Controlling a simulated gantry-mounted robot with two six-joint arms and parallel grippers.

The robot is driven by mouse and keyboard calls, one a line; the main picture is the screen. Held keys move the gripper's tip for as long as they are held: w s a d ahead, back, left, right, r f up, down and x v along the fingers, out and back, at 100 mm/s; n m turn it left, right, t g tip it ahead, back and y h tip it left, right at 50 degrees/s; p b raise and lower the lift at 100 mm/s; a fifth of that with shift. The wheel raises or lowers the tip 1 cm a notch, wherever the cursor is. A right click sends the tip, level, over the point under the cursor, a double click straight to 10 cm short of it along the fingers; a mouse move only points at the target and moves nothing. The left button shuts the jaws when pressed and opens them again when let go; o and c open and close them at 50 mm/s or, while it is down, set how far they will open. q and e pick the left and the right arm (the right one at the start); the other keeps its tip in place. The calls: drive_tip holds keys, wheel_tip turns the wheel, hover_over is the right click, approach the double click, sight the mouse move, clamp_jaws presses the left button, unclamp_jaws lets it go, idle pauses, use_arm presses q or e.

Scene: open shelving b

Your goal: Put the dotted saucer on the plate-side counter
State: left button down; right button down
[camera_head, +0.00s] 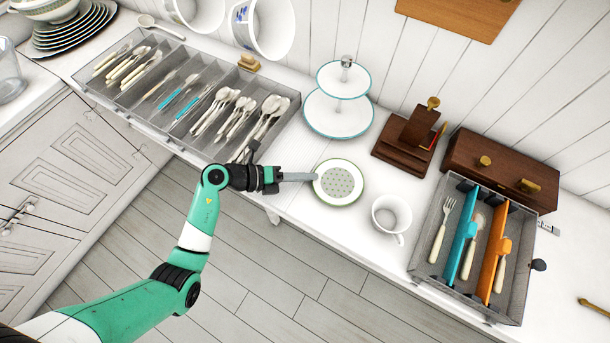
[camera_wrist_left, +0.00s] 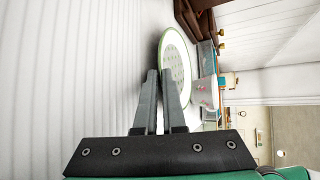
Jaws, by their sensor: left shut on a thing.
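The dotted saucer (camera_head: 339,183), white with a green rim and a dotted middle, is at the counter's front, left of a white cup (camera_head: 391,215). My left gripper (camera_head: 314,177) reaches it from the left and is shut on its near rim. In the left wrist view the saucer (camera_wrist_left: 176,66) shows just past the fingertips (camera_wrist_left: 162,76). I cannot tell whether it rests on the counter or is held just above it. A stack of plates (camera_head: 72,33) stands on the counter at the far upper left. My right gripper is not in view.
A grey cutlery tray (camera_head: 286,92) lies left of the saucer. A two-tier stand (camera_head: 339,112) is behind it. Dark wooden blocks (camera_head: 405,145) and a second cutlery box (camera_head: 425,232) are on the right. Cups (camera_head: 262,28) hang at the top. A glass (camera_head: 10,75) stands far left.

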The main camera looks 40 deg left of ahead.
use_arm(q)
drive_tip(key=shift+s+a+f, duration=0.1)
drive_tip(key=shift+s+f, duration=0.1)
drive_tip(key=shift+f, duration=0.55)
drive_tip(key=c, duration=1)
unclamp_jaws()
drive_tip(key=shift+o, duration=0.4)
drive_tip(key=shift+r, duration=0.15)
drive_tip(key=r+p, duration=0.2)
drive_tip(key=r, duration=0.1)
drive_tip(key=r+p, duration=0.1)
drive_tip(key=r, duration=0.1)
drive_tip(key=shift+d+r+p, duration=0.15)
drive_tip(key=shift+d+p, duration=0.1)
drive_tip(key=shift+p, duration=0.15)
drive_tip(key=s+d+r+p, duration=0.2)
drive_tip(key=s+r+p, duration=0.1)
drive_tip(key=s, duration=0.3)
drive_tip(key=s+d+r+p, duration=0.3)
drive_tip(key=s+r+p, duration=0.1)
drive_tip(key=s+r, duration=0.2)
drive_tip(key=shift+s+d, duration=0.15)
drive_tip(key=shift+d, duration=0.15)
drive_tip(key=shift+d, duration=0.1)
